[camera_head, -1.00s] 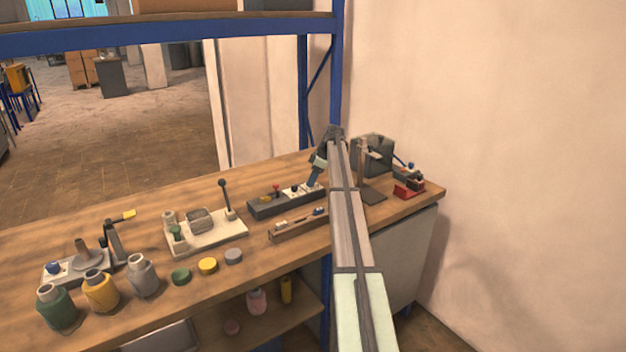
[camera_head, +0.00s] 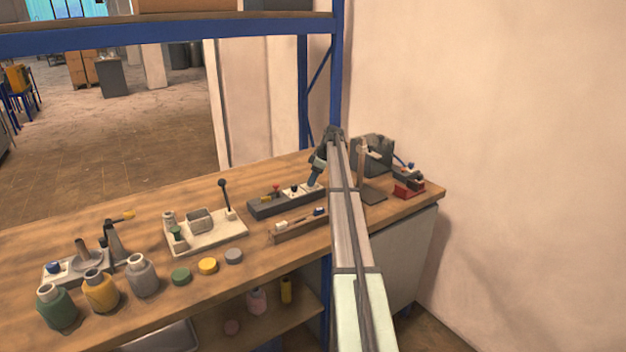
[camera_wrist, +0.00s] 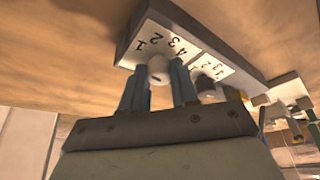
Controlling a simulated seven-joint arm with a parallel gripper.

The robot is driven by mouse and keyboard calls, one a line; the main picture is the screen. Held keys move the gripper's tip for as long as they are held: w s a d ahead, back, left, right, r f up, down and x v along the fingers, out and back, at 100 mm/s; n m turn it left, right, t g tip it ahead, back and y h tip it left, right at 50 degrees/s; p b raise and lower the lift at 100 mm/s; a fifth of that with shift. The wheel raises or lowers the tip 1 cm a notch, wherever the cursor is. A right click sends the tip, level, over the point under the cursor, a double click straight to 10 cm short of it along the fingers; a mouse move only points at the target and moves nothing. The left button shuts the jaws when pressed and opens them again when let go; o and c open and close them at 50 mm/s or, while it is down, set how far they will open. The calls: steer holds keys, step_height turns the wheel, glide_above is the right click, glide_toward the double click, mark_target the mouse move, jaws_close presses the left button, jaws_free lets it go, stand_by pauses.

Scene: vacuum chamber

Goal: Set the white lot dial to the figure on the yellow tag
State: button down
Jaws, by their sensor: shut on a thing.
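The white lot dial (camera_wrist: 158,69) sits at the end of a dark grey block, beside a white plate (camera_wrist: 176,38) with black figures. My gripper (camera_wrist: 159,80) has its two blue fingers on either side of the dial, shut on it. A dark mark shows on the dial's face; which figure it points to I cannot tell. In the head view my gripper (camera_head: 314,184) is at the right end of the long block (camera_head: 268,208), and the dial is hidden there. I cannot make out a yellow tag with a readable figure.
A second, dark knob (camera_wrist: 206,84) with its own figured plate is close beside my right finger. A wooden tray (camera_head: 290,232) lies in front of the block. A grey machine (camera_head: 374,155) and a red-based device (camera_head: 408,189) stand to the right. Bottles stand at left.

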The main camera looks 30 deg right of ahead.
steer(key=m+h, duration=0.1)
steer(key=m, duration=0.2)
steer(key=shift+s+a+t, duration=0.1)
steer(key=shift+s+t, duration=0.05)
steer(key=shift+t, duration=0.15)
steer(key=m+h, duration=0.1)
steer(key=m, duration=0.3)
steer(key=shift+a+m+t+h, duration=0.15)
steer(key=shift+m+t+h, duration=0.15)
steer(key=shift+h, duration=0.1)
steer(key=m, duration=0.2)
steer(key=m+h, duration=0.1)
steer(key=m, duration=0.1)
steer(key=shift+a+h, duration=0.1)
steer(key=shift+h, duration=0.2)
steer(key=shift+m+g+h, duration=0.4)
steer(key=shift+m+h, duration=0.2)
steer(key=shift+m, duration=1.5)
steer(key=c, duration=0.9)
jaws_free()
steer(key=shift+o, duration=0.2)
